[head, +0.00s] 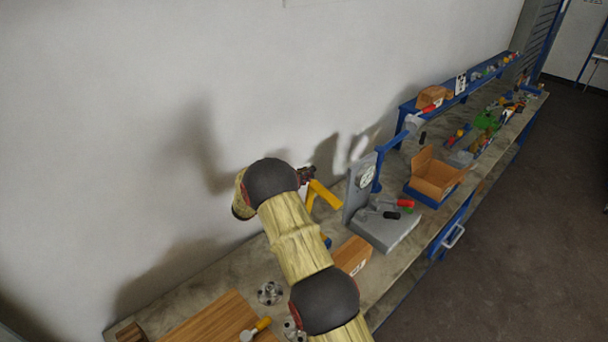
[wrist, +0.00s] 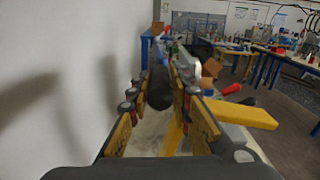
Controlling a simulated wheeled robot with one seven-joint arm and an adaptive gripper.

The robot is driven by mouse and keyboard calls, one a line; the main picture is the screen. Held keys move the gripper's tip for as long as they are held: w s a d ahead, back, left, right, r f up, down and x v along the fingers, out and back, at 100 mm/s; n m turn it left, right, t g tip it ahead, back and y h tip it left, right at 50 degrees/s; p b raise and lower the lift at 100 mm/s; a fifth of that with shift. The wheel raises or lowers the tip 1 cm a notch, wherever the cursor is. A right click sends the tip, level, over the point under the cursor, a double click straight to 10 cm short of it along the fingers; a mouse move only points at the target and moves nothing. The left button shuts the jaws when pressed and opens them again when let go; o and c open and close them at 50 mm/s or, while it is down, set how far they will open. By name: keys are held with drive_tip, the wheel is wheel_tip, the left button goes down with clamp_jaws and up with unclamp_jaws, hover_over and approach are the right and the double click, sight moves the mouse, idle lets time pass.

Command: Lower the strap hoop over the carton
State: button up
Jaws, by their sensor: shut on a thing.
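The strap hoop (head: 322,193) looks like a yellow band bent into an angular shape, with a dark part at its top. My gripper (head: 307,174) is shut on it near the wall, above the bench. In the wrist view, the fingers of my gripper (wrist: 160,92) stand on both sides of a dark part, and yellow lengths of the hoop (wrist: 245,114) run right and down beyond the right finger. A closed brown carton (head: 352,256) with a white label stands on the bench, below and right of the hoop; my arm partly covers it. The hoop is apart from the carton.
A grey scale-like stand (head: 385,228) with a dial and red- and black-handled tools stands right of the carton. Beyond it, an open brown box (head: 437,173) sits in a blue tray. A wooden board (head: 215,318) and metal flanges (head: 269,293) lie at the near end. The wall is close on the left.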

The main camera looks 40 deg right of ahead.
clamp_jaws()
idle(0.4)
